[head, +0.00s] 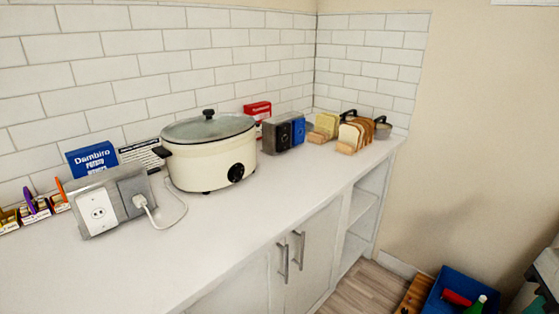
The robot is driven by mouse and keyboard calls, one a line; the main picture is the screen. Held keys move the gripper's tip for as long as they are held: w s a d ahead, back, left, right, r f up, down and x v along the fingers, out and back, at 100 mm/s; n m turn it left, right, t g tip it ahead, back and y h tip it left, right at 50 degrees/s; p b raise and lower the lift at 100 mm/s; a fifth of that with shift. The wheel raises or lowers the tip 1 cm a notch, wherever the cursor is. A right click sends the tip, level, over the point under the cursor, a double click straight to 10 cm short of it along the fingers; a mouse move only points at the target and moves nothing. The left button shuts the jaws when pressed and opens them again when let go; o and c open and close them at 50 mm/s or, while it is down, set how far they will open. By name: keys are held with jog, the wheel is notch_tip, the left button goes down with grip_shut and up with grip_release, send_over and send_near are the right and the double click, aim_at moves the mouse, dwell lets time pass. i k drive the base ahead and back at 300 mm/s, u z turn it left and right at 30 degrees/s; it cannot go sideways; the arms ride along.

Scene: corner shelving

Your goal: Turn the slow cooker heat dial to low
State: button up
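The cream slow cooker (205,155) stands on the white counter against the tiled wall, with a glass lid and black knob on top. Its black heat dial (236,173) is on the front, facing the counter's front edge. The dial is too small for me to read its setting. A white cord runs from the cooker to a plug in the grey outlet box (132,190) on its left. My gripper is not in view, and nothing is seen touching the dial.
Right of the cooker are a red box (258,109), a toaster (284,132) and bread in racks (355,134). A blue Dambiro box (92,158) stands on the left. The counter front (210,240) is clear. A blue bin (452,291) sits on the floor.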

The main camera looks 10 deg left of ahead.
aim_at(238, 173)
jog(key=z, duration=0.05)
jog(key=i, duration=0.65)
jog(key=u, duration=0.75)
jog(key=i, duration=0.5)
jog(key=u, duration=0.6)
